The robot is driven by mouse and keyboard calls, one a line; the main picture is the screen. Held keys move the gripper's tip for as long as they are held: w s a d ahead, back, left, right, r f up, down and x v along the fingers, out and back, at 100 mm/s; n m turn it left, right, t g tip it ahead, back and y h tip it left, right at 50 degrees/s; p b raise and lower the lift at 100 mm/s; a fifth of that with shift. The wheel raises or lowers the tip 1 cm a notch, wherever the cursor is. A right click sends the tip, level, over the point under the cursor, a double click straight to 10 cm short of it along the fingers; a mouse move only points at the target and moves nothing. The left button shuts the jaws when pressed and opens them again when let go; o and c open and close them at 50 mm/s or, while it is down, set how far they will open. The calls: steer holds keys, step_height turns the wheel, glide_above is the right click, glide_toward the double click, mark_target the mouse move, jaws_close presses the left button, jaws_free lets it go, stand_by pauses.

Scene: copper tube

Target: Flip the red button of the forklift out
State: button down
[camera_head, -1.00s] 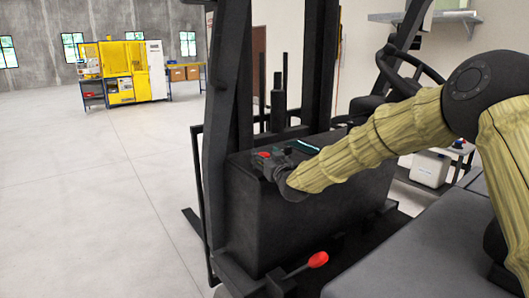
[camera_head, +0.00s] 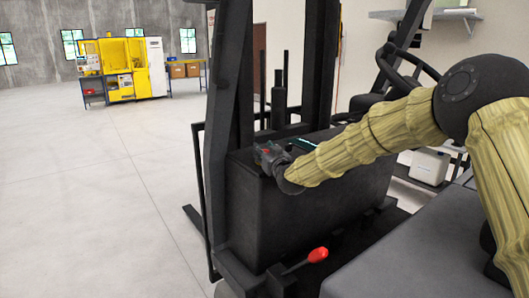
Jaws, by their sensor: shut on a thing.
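The black forklift (camera_head: 262,215) fills the middle of the head view, with a dark boxy console beside its left post. My gripper (camera_head: 268,154) is at the left end of the console top, reaching in from the right under my tan-sleeved arm. The gripper is small and dark here, and its fingers are shut on the red button. The button itself is hidden by the gripper, so I cannot tell how far it stands out.
A red-knobbed lever (camera_head: 318,255) sticks out low on the forklift in front. The steering wheel (camera_head: 408,72) is at the upper right. The mast posts rise behind the console. A yellow machine (camera_head: 118,65) stands far left across open floor.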

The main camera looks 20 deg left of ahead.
steer(key=shift+r+b, duration=0.4)
steer(key=shift+r, duration=0.4)
steer(key=shift+w, duration=0.1)
steer(key=c, duration=0.9)
jaws_free()
steer(key=v, duration=1.2)
steer(key=shift+f, duration=0.1)
